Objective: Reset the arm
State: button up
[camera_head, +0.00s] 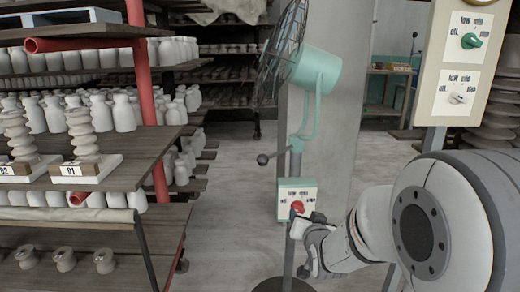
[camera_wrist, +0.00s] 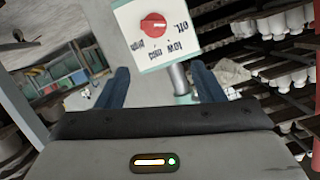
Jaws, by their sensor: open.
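My arm reaches in from the right in the head view. My gripper (camera_head: 296,222) is just in front of and below the control box (camera_head: 285,186) on the fan's stand. In the wrist view my gripper (camera_wrist: 161,78) is open, its two dark blue fingers apart with nothing held between them. The red knob (camera_wrist: 153,25) on the white panel lies ahead, beyond the fingertips. The same red knob (camera_head: 297,206) shows right at the gripper's tip in the head view; whether they touch cannot be told there.
The teal fan (camera_head: 318,70) stands above the box beside a concrete pillar (camera_head: 345,110). A wall panel (camera_head: 465,60) with a green and a white knob is at upper right. Wooden shelves (camera_head: 110,148) with pale bottles and stacked pieces fill the left. The floor (camera_head: 228,240) between is clear.

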jog(key=s+r+n+g+p, duration=0.3)
jog(key=s+r+g+p, duration=0.9)
jog(key=s+r+p, duration=1.4)
jog(key=p+v, duration=0.2)
jog(key=v, duration=0.1)
jog(key=shift+d+r, duration=0.2)
jog(key=shift+r, duration=0.05)
